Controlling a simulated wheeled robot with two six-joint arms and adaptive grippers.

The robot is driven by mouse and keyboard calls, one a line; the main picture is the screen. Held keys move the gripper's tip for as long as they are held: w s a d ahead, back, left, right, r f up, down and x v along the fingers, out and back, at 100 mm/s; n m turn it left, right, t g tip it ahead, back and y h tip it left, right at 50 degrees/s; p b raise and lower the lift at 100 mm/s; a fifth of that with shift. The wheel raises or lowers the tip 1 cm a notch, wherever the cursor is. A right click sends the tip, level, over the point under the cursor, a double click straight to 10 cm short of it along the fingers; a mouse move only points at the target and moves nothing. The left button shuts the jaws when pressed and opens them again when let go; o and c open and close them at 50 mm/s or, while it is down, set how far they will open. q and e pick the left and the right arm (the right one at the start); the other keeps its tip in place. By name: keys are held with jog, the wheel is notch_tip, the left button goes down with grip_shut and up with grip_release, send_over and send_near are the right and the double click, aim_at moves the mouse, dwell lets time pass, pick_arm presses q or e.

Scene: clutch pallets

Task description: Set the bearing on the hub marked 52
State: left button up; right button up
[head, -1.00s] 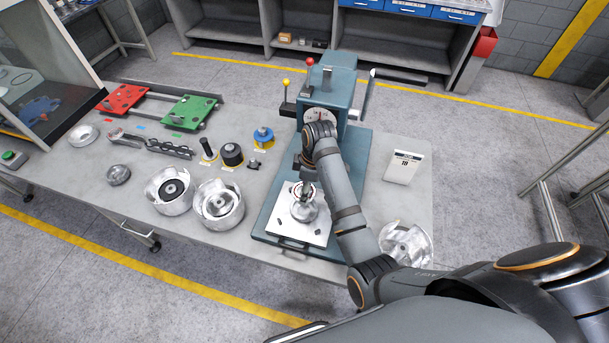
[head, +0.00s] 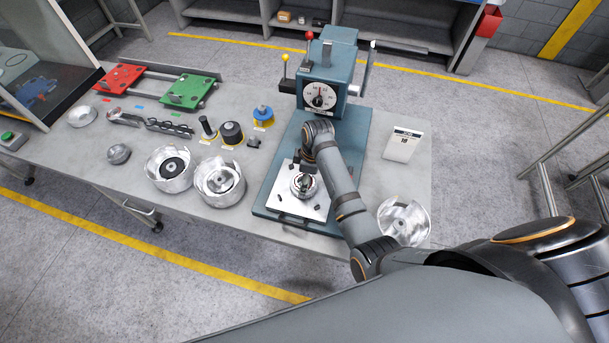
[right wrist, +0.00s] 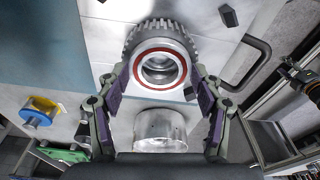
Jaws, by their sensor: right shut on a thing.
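A silver toothed hub (right wrist: 133,42) sits on the pale plate of the press; in the head view the round metal stack (head: 304,188) shows there. A bearing, a silver ring with a red band (right wrist: 160,87), lines up over the hub. My right gripper (right wrist: 160,75) has its fingers on either side of this ring and is shut on it. I cannot tell whether the bearing is seated or held just above the hub. In the head view my right gripper (head: 303,170) is partly hidden by its wrist. No 52 marking is readable. My left gripper is out of view.
The teal press (head: 330,75) stands behind the plate (head: 289,205). Two silver housings (head: 220,182) stand left of it, another (head: 404,222) at right. A number card (head: 403,145) stands at right. Red (head: 121,78) and green (head: 190,91) pallets lie back left.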

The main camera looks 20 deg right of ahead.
dwell(0.3)
jog(key=shift+p, duration=0.35)
jog(key=shift+f, duration=0.25)
dwell(1.2)
jog(key=o, duration=1.4)
